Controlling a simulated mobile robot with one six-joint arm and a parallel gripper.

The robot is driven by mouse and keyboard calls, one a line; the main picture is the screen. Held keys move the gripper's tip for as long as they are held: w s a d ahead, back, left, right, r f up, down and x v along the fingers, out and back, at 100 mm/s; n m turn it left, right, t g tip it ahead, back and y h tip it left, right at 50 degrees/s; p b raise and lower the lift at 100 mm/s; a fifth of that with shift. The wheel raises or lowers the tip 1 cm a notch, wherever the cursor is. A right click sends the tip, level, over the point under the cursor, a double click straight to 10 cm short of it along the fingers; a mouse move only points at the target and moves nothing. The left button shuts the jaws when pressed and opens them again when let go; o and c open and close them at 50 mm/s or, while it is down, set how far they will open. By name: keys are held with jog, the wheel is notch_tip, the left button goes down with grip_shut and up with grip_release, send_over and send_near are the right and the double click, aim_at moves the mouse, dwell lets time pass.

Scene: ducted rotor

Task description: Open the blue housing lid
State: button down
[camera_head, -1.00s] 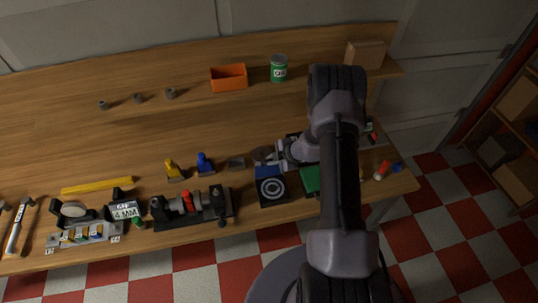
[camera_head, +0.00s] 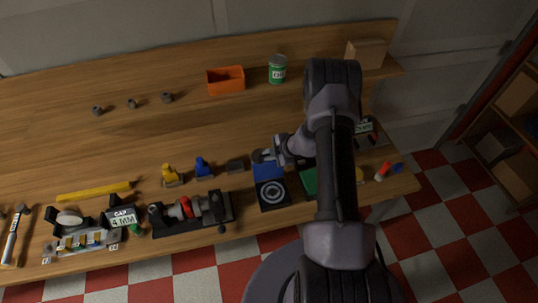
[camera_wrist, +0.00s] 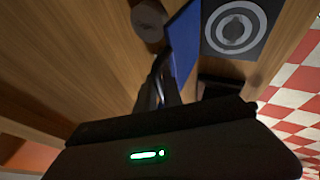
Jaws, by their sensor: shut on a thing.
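The blue housing lid (camera_head: 267,172) is at the far side of a black housing (camera_head: 286,199) with a pale ringed rotor face (camera_head: 272,192). In the wrist view the lid (camera_wrist: 184,45) is a narrow blue panel, apparently tilted, beside the ringed face (camera_wrist: 235,28). My gripper (camera_head: 267,157) is at the lid's far edge. In the wrist view its dark fingers (camera_wrist: 158,88) are shut on the lid's near edge. The exact grip and the lid's hinge are hard to see.
A grey disc (camera_wrist: 147,21) lies close beside the lid. A green block (camera_head: 309,182) stands right of the housing, partly behind my arm. A small dark block (camera_head: 235,167), a blue piece (camera_head: 203,167) and a black fixture (camera_head: 190,212) are to the left. The bench behind is mostly clear.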

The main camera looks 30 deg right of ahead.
jog(key=c, duration=1.5)
grip_release()
jog(key=shift+s+r, duration=0.1)
jog(key=p+v, duration=0.1)
jog(key=v, duration=1.6)
jog(key=shift+d+r, duration=0.1)
